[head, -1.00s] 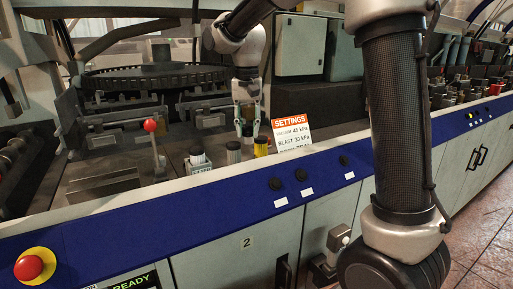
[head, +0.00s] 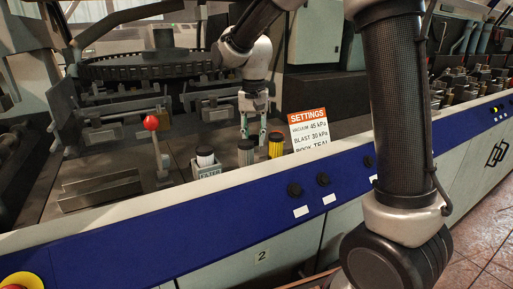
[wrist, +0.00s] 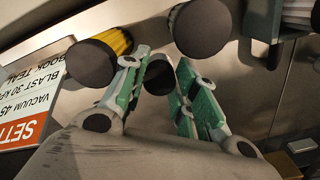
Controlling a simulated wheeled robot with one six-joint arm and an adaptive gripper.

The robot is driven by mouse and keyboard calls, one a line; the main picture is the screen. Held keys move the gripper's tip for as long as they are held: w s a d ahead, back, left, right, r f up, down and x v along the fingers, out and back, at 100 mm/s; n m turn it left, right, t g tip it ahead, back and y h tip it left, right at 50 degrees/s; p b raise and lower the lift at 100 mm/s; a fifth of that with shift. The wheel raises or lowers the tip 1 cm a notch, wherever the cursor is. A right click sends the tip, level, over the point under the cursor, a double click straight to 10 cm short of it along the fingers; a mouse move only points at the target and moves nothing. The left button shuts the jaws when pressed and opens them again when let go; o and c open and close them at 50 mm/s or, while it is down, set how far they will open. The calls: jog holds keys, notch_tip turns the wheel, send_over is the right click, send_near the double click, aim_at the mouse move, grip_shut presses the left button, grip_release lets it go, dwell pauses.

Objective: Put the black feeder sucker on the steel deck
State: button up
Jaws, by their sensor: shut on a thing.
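My gripper (head: 254,132) is low over the steel deck (head: 181,150), behind the short cylinders near the blue front. In the wrist view its green-padded fingers (wrist: 158,85) close around a small black round piece, the black feeder sucker (wrist: 158,76). The sucker shows between the fingertips; its underside is hidden, so I cannot tell whether it touches the deck (wrist: 150,120). In the head view the fingers and the cylinders mostly hide it.
A dark-topped yellow cylinder (head: 276,147) and a dark cylinder (head: 246,153) stand close by the fingers. A labelled holder with a white, dark-topped cylinder (head: 205,157) is to their left. The settings card (head: 309,130) is right; a red-knobbed lever (head: 151,123) is left.

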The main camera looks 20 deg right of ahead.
jog(key=shift+f, duration=1.95)
jog(key=o, duration=0.7)
jog(key=shift+f, duration=0.15)
